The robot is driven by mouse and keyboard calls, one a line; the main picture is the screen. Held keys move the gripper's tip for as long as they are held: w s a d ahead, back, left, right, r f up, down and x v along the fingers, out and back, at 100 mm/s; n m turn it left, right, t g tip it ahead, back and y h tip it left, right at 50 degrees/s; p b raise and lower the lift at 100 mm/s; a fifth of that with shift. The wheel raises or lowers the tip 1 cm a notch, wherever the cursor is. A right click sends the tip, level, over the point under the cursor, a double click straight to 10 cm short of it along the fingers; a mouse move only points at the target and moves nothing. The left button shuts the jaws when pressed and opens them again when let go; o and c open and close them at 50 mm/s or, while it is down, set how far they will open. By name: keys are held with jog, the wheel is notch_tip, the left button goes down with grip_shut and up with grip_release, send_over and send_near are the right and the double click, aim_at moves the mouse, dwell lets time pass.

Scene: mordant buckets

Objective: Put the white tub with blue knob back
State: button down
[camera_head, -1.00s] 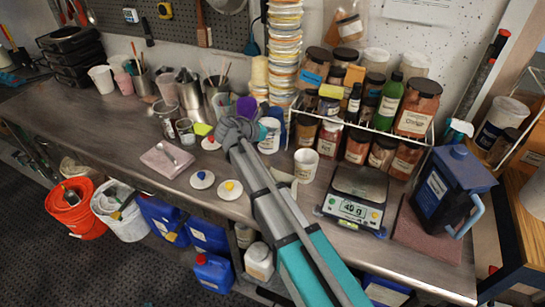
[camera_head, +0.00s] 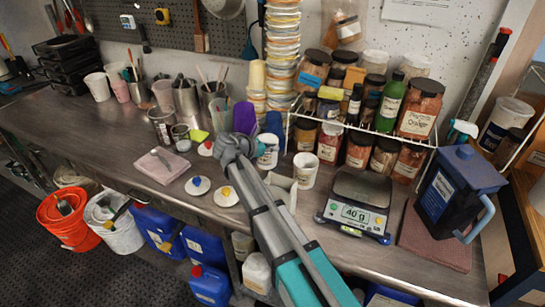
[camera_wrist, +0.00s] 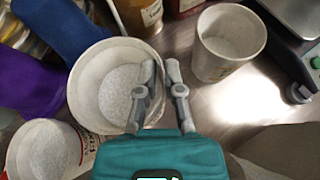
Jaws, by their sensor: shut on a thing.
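My gripper (camera_head: 250,150) is low over the bench, beside the cups. In the wrist view its fingers (camera_wrist: 162,98) straddle the near-right wall of a round white tub (camera_wrist: 88,75) holding pale powder, one finger inside and one outside. The tub shows partly in the head view (camera_head: 268,152); whether its base touches the bench is hidden. A white lid with a blue knob (camera_head: 198,186) lies flat on the bench, left of the gripper, beside a yellow-knobbed lid (camera_head: 226,196). Another white tub with red lettering (camera_wrist: 45,150) stands at the wrist view's lower left.
A white cup (camera_head: 305,170) stands right of the held tub. Purple (camera_head: 244,117) and blue (camera_head: 275,124) vessels stand close behind. A scale (camera_head: 358,205) and a wire rack of jars (camera_head: 360,130) are to the right. A pink cloth (camera_head: 162,166) lies left.

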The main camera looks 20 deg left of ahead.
aim_at(270, 155)
jog(key=shift+f, duration=0.1)
jog(key=shift+f+b, duration=1.8)
jog(key=shift+b, duration=0.1)
jog(key=shift+f, duration=0.15)
jog(key=c, duration=0.8)
grip_release()
jog(key=shift+s+a+r+p, duration=0.25)
jog(key=shift+s+r+p, duration=0.1)
jog(key=shift+r, duration=0.1)
jog(key=shift+p+v, duration=2.35)
jog(key=shift+v, duration=3.15)
